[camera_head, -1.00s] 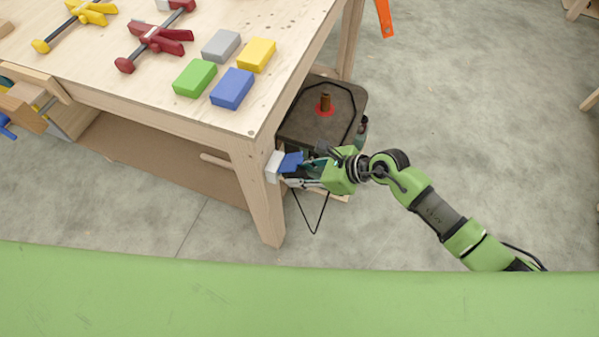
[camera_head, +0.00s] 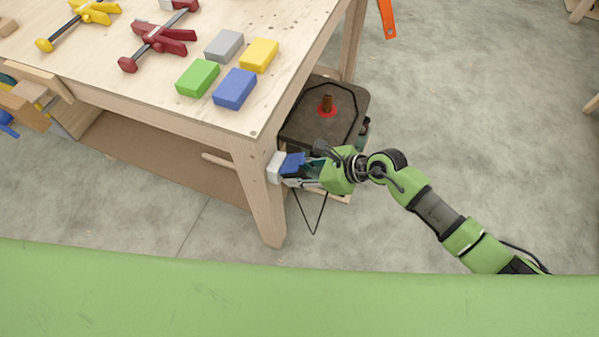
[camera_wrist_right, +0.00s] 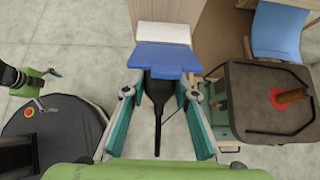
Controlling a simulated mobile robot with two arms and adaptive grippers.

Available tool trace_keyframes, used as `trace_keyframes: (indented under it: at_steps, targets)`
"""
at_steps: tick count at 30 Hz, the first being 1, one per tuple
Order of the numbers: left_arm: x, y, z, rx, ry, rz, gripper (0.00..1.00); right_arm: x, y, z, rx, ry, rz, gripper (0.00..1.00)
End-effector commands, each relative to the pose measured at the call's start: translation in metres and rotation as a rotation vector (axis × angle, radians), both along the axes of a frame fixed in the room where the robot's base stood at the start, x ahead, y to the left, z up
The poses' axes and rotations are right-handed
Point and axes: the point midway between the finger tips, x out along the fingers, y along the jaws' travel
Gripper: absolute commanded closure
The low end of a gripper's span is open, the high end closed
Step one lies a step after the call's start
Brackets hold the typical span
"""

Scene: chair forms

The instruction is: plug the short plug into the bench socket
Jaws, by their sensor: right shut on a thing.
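The bench socket is a white box (camera_head: 273,168) on the side of the bench's front corner leg, with a blue flap (camera_head: 293,163) at its front. In the right wrist view the white box (camera_wrist_right: 166,35) and blue flap (camera_wrist_right: 165,57) lie straight ahead. My right gripper (camera_head: 291,176) is at the socket, shut on the short plug. The black plug (camera_wrist_right: 158,92) shows between the fingers (camera_wrist_right: 160,82), its front end at or under the flap's edge. The flap hides how far in it sits. My left gripper is not in view.
The wooden bench (camera_head: 150,90) carries clamps and green, blue, grey and yellow blocks. A dark-topped unit with a red-ringed knob (camera_head: 326,108) stands close beside my right gripper. A thin black cable (camera_head: 314,230) hangs below it. The floor at right is open.

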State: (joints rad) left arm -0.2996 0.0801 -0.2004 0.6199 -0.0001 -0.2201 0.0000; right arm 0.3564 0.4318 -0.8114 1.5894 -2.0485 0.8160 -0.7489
Motion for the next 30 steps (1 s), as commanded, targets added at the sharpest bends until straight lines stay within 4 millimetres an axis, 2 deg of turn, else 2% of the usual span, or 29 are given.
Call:
trace_keyframes:
  at_steps: [30]
  targets:
    - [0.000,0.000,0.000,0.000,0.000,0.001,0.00,0.003,0.012,0.003,0.007,-0.003,0.002,1.00]
